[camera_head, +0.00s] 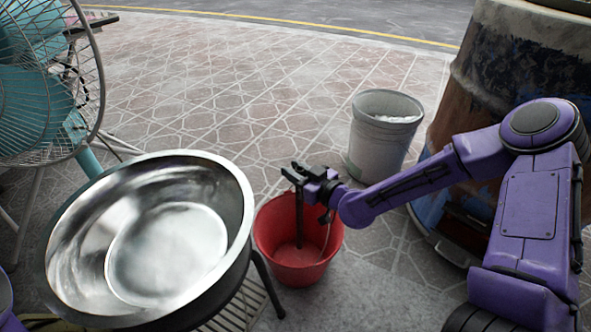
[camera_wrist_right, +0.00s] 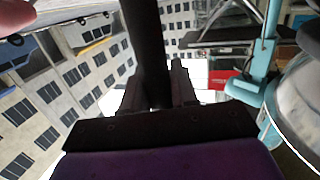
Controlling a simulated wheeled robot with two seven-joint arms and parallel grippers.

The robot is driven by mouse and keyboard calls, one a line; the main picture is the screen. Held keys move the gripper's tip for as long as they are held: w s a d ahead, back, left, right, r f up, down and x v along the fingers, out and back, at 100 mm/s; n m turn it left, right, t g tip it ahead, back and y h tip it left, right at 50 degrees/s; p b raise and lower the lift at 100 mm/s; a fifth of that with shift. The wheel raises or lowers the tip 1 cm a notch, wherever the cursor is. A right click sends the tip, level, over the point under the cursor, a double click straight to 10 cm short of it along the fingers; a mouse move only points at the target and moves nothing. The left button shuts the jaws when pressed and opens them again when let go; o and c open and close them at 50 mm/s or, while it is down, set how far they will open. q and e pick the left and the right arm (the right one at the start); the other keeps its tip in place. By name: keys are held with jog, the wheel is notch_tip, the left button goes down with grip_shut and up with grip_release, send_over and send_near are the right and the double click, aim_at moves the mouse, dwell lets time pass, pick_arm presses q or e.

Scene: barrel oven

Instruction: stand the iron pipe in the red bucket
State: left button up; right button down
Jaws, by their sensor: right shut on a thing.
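The red bucket (camera_head: 282,262) stands on the pavement just right of the large metal basin. The iron pipe (camera_head: 299,215) is a thin dark rod, close to upright, with its lower part inside the bucket's outline. I cannot tell whether its lower end touches the bucket floor. My right gripper (camera_head: 296,175) is shut on the pipe near its top, above the bucket's far rim. In the right wrist view the dark pipe (camera_wrist_right: 146,45) runs between the fingers (camera_wrist_right: 157,88). My left gripper is out of view.
A big shiny basin (camera_head: 75,235) on a stand (camera_head: 262,285) is close at the left of the bucket. A whitish pail (camera_head: 375,150) and a rusty barrel (camera_head: 520,70) stand at the right. A teal fan (camera_head: 40,100) is at the left. Pavement behind the bucket is clear.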

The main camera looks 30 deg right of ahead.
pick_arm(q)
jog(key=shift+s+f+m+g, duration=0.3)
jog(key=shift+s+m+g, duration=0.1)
pick_arm(e)
jog(key=shift+f, duration=0.4)
jog(key=c, duration=0.8)
grip_release()
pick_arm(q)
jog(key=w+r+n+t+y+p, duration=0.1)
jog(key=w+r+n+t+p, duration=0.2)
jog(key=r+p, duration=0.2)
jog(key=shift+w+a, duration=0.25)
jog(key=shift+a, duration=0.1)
pick_arm(e)
jog(key=v, duration=1)
jog(key=shift+s, duration=0.3)
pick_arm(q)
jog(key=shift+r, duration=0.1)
